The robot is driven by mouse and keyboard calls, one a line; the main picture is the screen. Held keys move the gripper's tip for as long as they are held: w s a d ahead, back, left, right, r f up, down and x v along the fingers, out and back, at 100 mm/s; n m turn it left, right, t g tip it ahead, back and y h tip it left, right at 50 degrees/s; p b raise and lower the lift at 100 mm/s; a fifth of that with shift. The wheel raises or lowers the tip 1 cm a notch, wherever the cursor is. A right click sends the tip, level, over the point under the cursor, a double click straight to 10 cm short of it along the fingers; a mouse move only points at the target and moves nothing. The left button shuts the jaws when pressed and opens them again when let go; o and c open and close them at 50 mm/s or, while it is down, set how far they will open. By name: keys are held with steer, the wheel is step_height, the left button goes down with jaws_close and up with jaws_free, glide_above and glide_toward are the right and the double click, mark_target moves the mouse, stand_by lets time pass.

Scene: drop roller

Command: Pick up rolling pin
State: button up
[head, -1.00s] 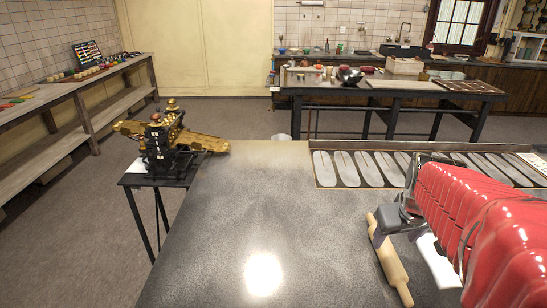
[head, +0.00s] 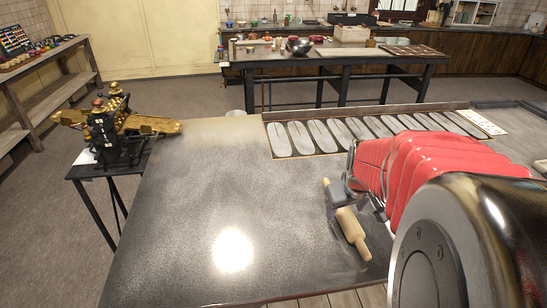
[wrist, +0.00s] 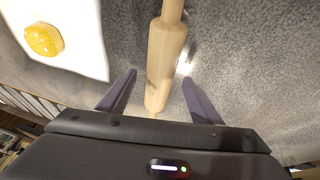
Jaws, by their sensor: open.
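The wooden rolling pin (head: 352,233) lies on the dark worktop, slanting from upper left to lower right in the head view. My gripper (head: 339,197) overlaps its upper part there, hiding some of the barrel near the far handle. In the wrist view, the pin (wrist: 165,55) runs lengthwise between the two dark fingers of my gripper (wrist: 160,76). The fingers are spread, one on each side, with a visible gap to the pin on both sides. The pin's lower end in that view is partly hidden behind the gripper body.
The worktop (head: 190,215) is largely clear left of the pin. A tray of pale oblong shapes (head: 335,134) lies along its back edge. A brass-and-black machine (head: 110,130) stands on a small table at left. A yellow round item (wrist: 44,39) rests on white paper (wrist: 70,25).

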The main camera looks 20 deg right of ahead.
steer(key=shift+x, duration=1.2)
steer(key=shift+c, duration=0.3)
steer(key=c, duration=1.2)
